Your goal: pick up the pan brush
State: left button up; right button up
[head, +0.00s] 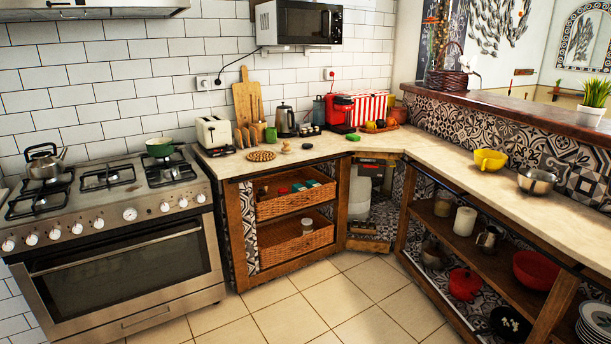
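A small, round, brownish object (286,147) stands on the counter to the right of a round, tan, patterned item (261,156). It could be the pan brush, but it is too small to tell for sure. It stands apart from the items around it. A flat dark item (307,146) lies just to its right. Neither of my grippers shows in the head view.
The light countertop (440,157) bends around the corner. A toaster (214,133), kettle (285,121) and red coffee machine (339,113) stand along the back. A stove (110,185) is at left. A yellow colander (490,160) is at right. The tiled floor (330,300) is clear.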

aim_at(286, 150)
jog(key=i+z, duration=0.1)
jog(key=i, duration=2.4)
